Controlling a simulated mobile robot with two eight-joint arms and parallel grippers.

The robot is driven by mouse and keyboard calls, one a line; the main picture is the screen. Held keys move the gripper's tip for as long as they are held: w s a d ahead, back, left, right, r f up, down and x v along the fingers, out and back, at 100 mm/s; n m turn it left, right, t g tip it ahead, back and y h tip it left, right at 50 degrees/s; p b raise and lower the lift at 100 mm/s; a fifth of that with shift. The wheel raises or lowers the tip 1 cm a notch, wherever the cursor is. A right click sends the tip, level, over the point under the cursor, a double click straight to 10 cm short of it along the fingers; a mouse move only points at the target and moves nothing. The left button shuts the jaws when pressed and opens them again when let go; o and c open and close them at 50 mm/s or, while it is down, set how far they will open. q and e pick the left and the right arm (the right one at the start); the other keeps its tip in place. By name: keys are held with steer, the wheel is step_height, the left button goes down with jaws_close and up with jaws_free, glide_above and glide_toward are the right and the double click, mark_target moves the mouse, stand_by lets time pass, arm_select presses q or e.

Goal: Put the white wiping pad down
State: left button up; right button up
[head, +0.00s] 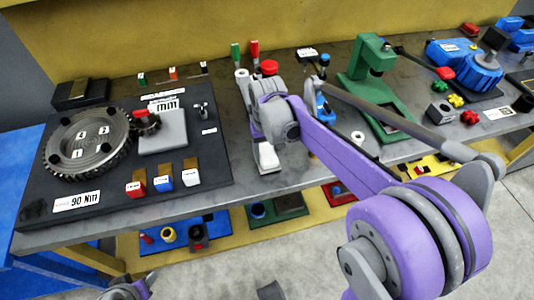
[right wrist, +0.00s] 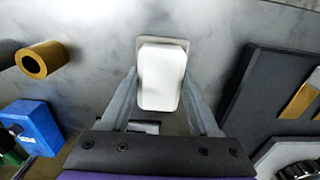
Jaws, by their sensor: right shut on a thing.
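The white wiping pad (right wrist: 162,78) is a rounded white block on a paler grey-beige base, seen between the two grey fingers of my right gripper (right wrist: 162,100) in the right wrist view. My right gripper is shut on it. In the head view the pad (head: 268,158) shows below my right wrist, at the front part of the grey bench (head: 300,180), to the right of the black board. Whether its underside touches the bench is hard to tell.
The black board (head: 218,165) with a large gear (head: 88,143) lies to the left. A green press (head: 366,75) stands to the right. The right wrist view shows a brass-coloured ring (right wrist: 32,62) and a blue block (right wrist: 30,122) on the left. Bare bench surrounds the pad.

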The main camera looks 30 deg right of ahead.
steer(key=shift+f, duration=0.25)
steer(key=shift+f, duration=0.2)
steer(key=o, duration=1.3)
